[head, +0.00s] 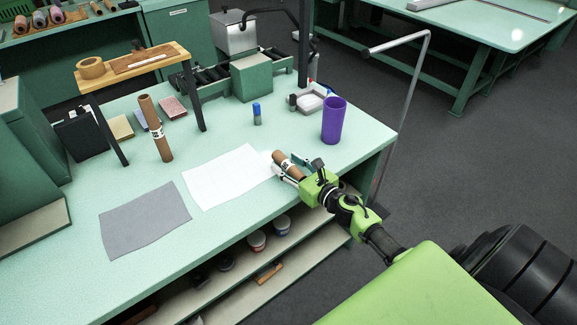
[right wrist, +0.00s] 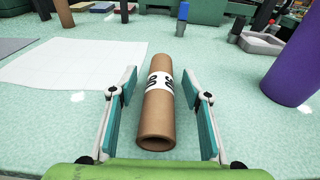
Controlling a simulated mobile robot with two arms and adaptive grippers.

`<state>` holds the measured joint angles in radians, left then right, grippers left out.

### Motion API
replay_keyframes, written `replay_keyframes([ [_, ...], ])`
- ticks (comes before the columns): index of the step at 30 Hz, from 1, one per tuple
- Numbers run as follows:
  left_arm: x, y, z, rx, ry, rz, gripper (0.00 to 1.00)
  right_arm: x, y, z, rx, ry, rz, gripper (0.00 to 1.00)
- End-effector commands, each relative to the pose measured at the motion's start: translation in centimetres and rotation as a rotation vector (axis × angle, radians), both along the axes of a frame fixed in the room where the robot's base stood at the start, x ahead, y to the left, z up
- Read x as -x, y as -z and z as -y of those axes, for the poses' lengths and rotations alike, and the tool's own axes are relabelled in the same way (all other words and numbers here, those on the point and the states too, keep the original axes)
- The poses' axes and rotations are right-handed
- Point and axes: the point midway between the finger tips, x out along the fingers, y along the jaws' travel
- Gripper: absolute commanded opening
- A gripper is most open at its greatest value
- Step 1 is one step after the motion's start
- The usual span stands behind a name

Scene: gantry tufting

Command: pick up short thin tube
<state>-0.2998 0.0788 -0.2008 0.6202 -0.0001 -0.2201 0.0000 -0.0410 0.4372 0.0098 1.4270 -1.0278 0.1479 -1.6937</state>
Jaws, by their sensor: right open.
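A short thin brown tube (head: 285,160) with a white label band lies on the green table near its right front edge. In the right wrist view the tube (right wrist: 157,110) lies lengthwise, its open end facing me. My right gripper (head: 290,169) is open, with one teal-padded finger on each side of the tube. In the right wrist view a gap shows between the tube and each finger of the gripper (right wrist: 160,80). Part of the tube is hidden by the gripper in the head view. My left gripper is not in view.
A taller brown tube (head: 155,130) stands upright at the left. A wide purple tube (head: 334,121) stands at the right, beyond the gripper. A white sheet (head: 228,178) and a grey sheet (head: 146,219) lie flat. A blue-capped bottle (head: 257,113) stands farther back.

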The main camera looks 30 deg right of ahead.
Motion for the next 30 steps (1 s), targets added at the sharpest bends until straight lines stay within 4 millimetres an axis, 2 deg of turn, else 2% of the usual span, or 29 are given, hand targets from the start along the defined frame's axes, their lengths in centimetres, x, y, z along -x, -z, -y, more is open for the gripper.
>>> replay_keyframes([
  [3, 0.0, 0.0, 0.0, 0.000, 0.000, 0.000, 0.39, 0.0, 0.0, 0.0, 0.000, 0.000, 0.000, 0.42],
  [7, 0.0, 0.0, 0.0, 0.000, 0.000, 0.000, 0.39, 0.0, 0.0, 0.0, 0.000, 0.000, 0.000, 0.08],
  [8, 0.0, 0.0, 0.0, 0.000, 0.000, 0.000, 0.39, 0.0, 0.0, 0.0, 0.000, 0.000, 0.000, 0.06],
  [22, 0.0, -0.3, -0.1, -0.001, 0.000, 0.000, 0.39, 0.0, -0.6, 0.0, 0.002, -0.001, 0.001, 0.06],
  [25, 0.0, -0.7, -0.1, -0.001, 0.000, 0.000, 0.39, 0.0, -1.5, 0.1, 0.004, -0.001, 0.001, 0.06],
  [29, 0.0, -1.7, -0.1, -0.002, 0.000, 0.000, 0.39, 0.0, -3.7, 0.0, 0.006, -0.004, 0.003, 0.06],
  [30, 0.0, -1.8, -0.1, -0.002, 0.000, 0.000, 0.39, 0.7, -4.2, 0.1, 0.007, -0.003, 0.000, 0.06],
])
